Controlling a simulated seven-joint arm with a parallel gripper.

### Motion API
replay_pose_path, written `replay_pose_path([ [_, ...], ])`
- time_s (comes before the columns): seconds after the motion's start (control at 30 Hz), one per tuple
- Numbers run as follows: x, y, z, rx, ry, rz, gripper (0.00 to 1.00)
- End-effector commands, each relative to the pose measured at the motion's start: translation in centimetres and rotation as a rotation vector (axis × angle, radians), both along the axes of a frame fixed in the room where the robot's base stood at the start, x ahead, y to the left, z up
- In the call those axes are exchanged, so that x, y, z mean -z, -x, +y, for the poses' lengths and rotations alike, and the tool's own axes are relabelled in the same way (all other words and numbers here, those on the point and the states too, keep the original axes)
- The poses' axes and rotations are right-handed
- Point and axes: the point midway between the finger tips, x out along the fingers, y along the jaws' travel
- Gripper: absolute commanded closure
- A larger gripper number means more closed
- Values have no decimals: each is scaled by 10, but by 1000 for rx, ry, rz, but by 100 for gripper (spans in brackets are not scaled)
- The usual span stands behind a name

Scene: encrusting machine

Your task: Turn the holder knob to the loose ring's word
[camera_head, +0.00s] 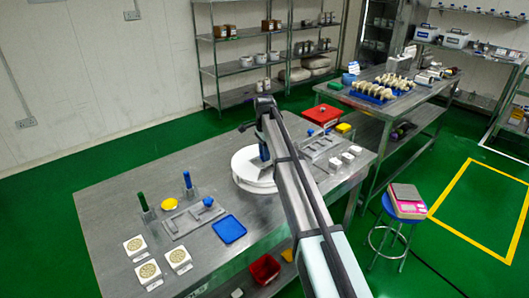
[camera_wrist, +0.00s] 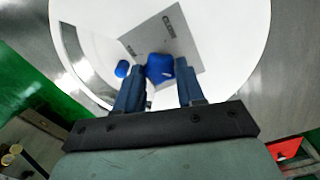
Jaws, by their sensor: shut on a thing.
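A blue knob (camera_wrist: 159,68) stands on a grey plate (camera_wrist: 183,38) on a round white machine part (camera_wrist: 225,35). The plate carries small dark words, too blurred to read for certain. My gripper (camera_wrist: 161,72) has its two fingers on either side of the knob and is shut on it. A second, smaller blue piece (camera_wrist: 122,69) is left of the knob. In the head view the white round part (camera_head: 243,172) shows beside my arm, which hides most of the knob. I cannot pick out the loose ring or its word.
Three white square blocks with beige discs (camera_head: 149,271) lie at the table's left. Blue and green upright handles (camera_head: 188,181), a yellow dish (camera_head: 169,204) and a blue tray (camera_head: 229,229) are nearby. A red tray (camera_head: 321,114) and small white blocks (camera_head: 346,158) lie right of the machine.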

Motion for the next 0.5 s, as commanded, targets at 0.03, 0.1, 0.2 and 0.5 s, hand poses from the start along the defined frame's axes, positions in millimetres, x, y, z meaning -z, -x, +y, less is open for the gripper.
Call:
replay_pose_path([
  [0.03,0,-1,0,1,0,-1,100],
  [0.1,0,-1,0,1,0,-1,100],
  [0.2,0,-1,0,1,0,-1,100],
  [0.5,0,0,0,0,0,-1,45],
])
